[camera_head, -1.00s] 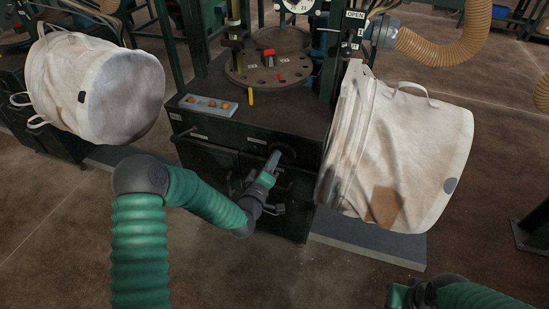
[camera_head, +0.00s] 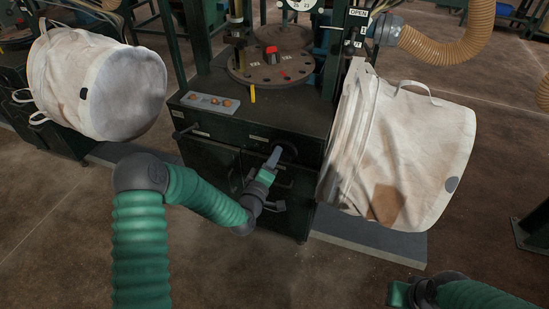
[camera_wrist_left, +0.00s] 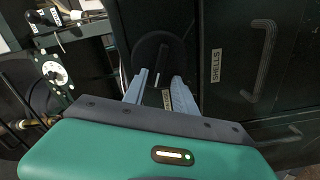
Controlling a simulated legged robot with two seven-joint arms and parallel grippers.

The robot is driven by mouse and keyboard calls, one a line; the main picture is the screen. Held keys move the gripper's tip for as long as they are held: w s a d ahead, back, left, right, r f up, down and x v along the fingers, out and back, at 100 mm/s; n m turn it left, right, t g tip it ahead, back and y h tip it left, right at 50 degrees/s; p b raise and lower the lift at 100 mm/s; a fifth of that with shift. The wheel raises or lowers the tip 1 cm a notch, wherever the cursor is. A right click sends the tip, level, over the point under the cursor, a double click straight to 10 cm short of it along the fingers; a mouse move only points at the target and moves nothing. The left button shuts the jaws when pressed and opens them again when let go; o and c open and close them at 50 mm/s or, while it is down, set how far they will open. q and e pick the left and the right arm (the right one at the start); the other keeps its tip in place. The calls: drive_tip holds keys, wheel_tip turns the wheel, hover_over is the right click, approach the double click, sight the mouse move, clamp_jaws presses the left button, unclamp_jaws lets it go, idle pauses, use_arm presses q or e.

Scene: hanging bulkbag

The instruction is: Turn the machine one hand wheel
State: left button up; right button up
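The hand wheel (camera_head: 288,150) is a dark, round wheel on the upper front of the green machine, partly hidden by my left gripper in the head view. My left gripper (camera_head: 274,154) reaches up to it from the front, its fingertips at the wheel's left side. In the left wrist view the wheel's dark curved rim (camera_wrist_left: 160,40) rises beyond my left gripper (camera_wrist_left: 161,76). The two grey fingers stand apart with a gap between them; contact with the rim cannot be told. My right gripper (camera_head: 402,295) is at the bottom edge, mostly cut off.
A large white bulk bag (camera_head: 415,150) hangs close to the right of the wheel. Another bag (camera_head: 125,92) is at the left. A button panel (camera_head: 211,102) sits on the machine's top edge. A cabinet door labelled SHELLS (camera_wrist_left: 216,66) has a handle (camera_wrist_left: 262,58). Front floor is open.

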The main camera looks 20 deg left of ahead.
use_arm(q)
drive_tip(key=shift+s+d+r, duration=0.1)
drive_tip(key=s+p, duration=0.2)
drive_tip(key=s, duration=1.4)
drive_tip(key=shift+s+a+p, duration=0.3)
drive_tip(key=shift+a+p, duration=0.05)
wheel_tip(320, 180, down, 4)
drive_tip(key=d+m+g+h, duration=0.2)
drive_tip(key=d+m+g, duration=0.1)
drive_tip(key=m+g, duration=0.25)
drive_tip(key=s+a+r+m+g+y, duration=0.1)
drive_tip(key=s+r+m+g+y, duration=0.2)
drive_tip(key=s+m+g, duration=0.85)
drive_tip(key=s+r+n+p, duration=0.1)
drive_tip(key=r+n+p, duration=0.1)
drive_tip(key=r+p, duration=0.9)
drive_tip(key=s+r+n+t+p, duration=0.1)
drive_tip(key=s+r+p, duration=0.1)
drive_tip(key=r+p, duration=1)
drive_tip(key=shift+r+n+t, duration=0.2)
drive_tip(key=shift+n+t, duration=0.1)
drive_tip(key=shift+n, duration=0.1)
